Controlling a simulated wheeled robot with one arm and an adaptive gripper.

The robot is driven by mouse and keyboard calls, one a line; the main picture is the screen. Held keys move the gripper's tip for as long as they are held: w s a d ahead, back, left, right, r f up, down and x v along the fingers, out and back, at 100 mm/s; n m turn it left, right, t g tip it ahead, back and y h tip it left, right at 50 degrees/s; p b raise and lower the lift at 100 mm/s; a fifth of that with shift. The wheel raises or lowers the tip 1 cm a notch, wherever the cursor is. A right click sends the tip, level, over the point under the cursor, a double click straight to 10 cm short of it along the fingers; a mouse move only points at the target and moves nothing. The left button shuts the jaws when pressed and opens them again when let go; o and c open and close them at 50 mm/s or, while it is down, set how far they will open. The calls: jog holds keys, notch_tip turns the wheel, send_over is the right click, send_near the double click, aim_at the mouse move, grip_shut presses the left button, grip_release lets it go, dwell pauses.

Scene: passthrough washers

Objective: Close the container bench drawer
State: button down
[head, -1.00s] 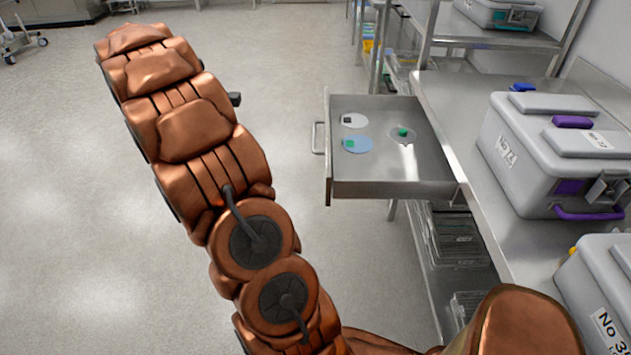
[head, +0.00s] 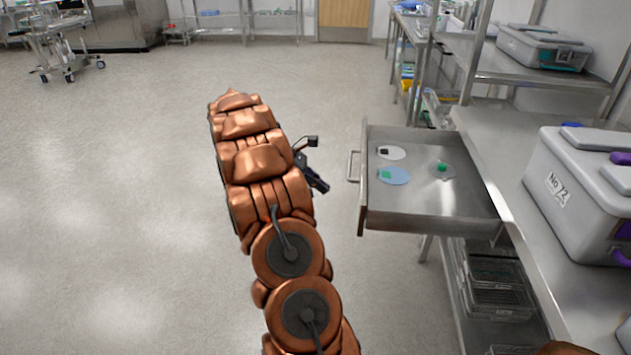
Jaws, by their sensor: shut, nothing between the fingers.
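The bench drawer (head: 430,206) is pulled out from the left side of the steel bench (head: 505,172). It is a shallow metal tray with a bar handle (head: 353,167) on its left front.
Another container (head: 542,47) sits on a shelf behind. Wire baskets (head: 497,285) are under the bench. The floor (head: 110,200) to the left is clear.

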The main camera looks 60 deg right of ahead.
jog(key=s+d+f, duration=0.3)
jog(key=s, duration=0.4)
jog(key=shift+s+d+f, duration=0.15)
jog(key=shift+s+f, duration=0.1)
jog(key=shift+f, duration=0.1)
